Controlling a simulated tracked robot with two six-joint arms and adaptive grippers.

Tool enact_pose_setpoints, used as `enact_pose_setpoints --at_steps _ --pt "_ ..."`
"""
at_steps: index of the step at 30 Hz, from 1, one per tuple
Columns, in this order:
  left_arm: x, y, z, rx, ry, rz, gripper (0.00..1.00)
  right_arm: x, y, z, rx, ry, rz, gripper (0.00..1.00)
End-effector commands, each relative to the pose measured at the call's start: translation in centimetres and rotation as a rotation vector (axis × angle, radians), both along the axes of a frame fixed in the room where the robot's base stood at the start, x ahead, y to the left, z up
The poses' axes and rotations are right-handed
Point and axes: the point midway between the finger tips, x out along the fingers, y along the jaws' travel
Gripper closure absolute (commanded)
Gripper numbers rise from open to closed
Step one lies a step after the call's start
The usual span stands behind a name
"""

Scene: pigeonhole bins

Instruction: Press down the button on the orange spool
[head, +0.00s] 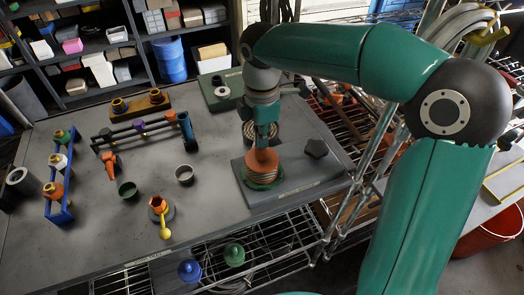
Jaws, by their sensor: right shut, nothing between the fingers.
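The orange spool (263,161) shows in the head view as a round orange piece, with pale rings and a green rim beneath it. It stands on a grey plate (306,177) at the right of the table. My right gripper (263,146) points straight down over the spool, shut and empty. Its tips are at or just above the top of the spool; I cannot tell whether they touch. The button is not distinguishable, as the gripper covers the top of the spool. My left gripper is not in view.
Behind is a green plate (233,98) with a ring. Wire shelving borders the table.

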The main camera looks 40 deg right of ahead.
Motion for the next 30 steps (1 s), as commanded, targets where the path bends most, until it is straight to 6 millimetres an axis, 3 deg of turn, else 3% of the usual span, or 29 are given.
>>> enact_pose_setpoints --at_steps 30 --pt "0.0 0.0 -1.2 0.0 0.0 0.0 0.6 -0.1 -0.1 -1.7 0.0 0.0 -0.002 1.0"
